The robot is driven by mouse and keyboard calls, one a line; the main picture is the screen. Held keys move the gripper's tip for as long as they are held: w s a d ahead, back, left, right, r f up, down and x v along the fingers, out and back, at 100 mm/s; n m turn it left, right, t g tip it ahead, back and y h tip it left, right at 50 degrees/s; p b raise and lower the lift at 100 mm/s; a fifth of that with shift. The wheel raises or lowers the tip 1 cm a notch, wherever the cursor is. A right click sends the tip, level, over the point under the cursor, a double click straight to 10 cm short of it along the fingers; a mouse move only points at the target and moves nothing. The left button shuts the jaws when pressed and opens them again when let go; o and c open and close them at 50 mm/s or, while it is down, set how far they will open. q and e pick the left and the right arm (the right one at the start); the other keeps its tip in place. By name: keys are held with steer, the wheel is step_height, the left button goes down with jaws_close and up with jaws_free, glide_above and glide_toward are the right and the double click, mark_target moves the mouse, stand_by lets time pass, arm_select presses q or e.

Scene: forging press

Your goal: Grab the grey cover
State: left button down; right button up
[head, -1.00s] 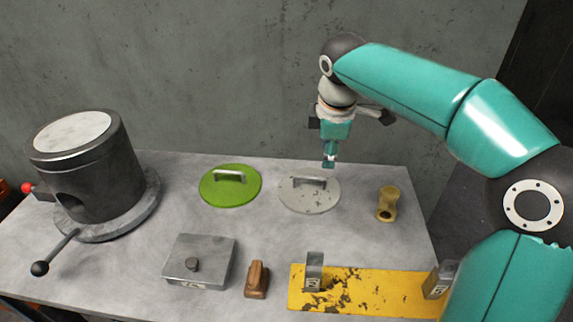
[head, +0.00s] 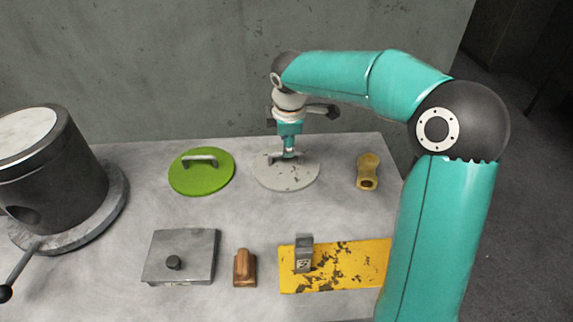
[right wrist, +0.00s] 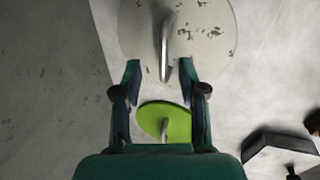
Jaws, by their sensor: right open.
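The grey cover (head: 287,174) is a round, chipped disc lying flat on the table in the head view. Its bar handle is mostly hidden behind my right gripper (head: 288,153) there. In the right wrist view the grey cover (right wrist: 205,30) fills the top, and its handle stands just beyond and between the open fingertips of my right gripper (right wrist: 160,70). The fingers have not closed on the handle; whether they touch it cannot be told. My left gripper is not in view.
A green cover (head: 201,178) lies left of the grey one, a tan part (head: 368,170) right of it. Nearer are a grey metal box (head: 200,255), a brown block (head: 244,268) and a yellow plate (head: 345,262). A dark cylinder (head: 45,165) stands at the left.

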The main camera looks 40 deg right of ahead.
mark_target(285, 160)
steer(key=shift+a+x, duration=0.15)
steer(key=shift+x, duration=1.2)
steer(key=shift+a+x, duration=0.15)
steer(key=shift+x, duration=1.2)
steer(key=shift+s, duration=0.1)
jaws_close()
